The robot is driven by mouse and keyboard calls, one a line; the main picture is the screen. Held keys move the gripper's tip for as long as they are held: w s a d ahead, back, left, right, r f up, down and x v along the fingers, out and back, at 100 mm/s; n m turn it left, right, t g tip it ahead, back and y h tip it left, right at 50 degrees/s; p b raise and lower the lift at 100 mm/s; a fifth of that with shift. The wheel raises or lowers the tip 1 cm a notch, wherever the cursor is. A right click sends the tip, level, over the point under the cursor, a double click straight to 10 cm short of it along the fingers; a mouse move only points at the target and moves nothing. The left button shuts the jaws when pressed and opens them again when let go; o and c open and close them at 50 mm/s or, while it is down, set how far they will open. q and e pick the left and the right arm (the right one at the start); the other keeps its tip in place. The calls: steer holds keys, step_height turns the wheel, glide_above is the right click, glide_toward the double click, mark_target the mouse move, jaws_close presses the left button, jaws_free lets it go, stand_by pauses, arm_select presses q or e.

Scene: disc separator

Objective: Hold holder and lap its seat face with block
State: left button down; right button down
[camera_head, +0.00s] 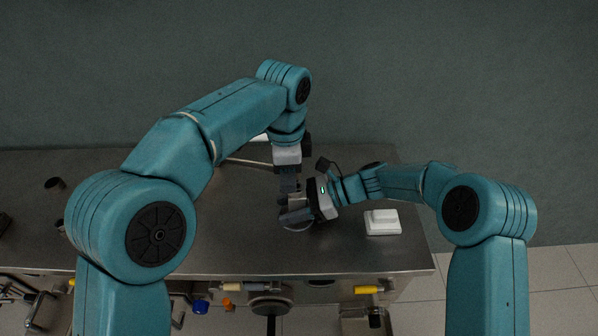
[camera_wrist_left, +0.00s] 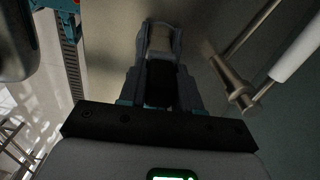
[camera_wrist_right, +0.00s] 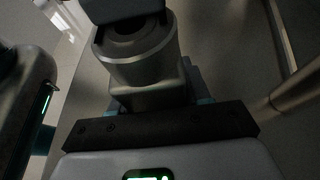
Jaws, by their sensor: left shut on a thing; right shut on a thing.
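In the right wrist view a grey metal holder (camera_wrist_right: 142,62) with a round, ring-shaped face sits between the fingers of my right gripper (camera_wrist_right: 158,92), which is shut on it. A dark block (camera_wrist_right: 122,8) is just above the ring face and covers part of it; whether they touch is unclear. In the left wrist view my left gripper (camera_wrist_left: 160,80) is shut on the dark block (camera_wrist_left: 160,88), with a pale grey part beyond it. In the head view my left gripper (camera_head: 289,193) comes down from above and my right gripper (camera_head: 314,203) comes from the right; they meet closely over the table.
The metal table (camera_head: 350,262) has a white stepped block (camera_head: 382,222) right of the grippers. A pale rod lies behind the left gripper. Knobs and a yellow handle (camera_head: 368,289) line the front edge. A dark cup (camera_head: 54,183) stands at the left. The table's right end is near.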

stand_by(0.3)
arm_select(q)
steer(key=shift+w+d+f, duration=0.1)
steer(key=shift+d, duration=0.9)
steer(key=shift+w+d+f, duration=0.1)
steer(key=shift+d, duration=0.85)
step_height(320, 180, up, 7)
steer(key=shift+r, duration=0.65)
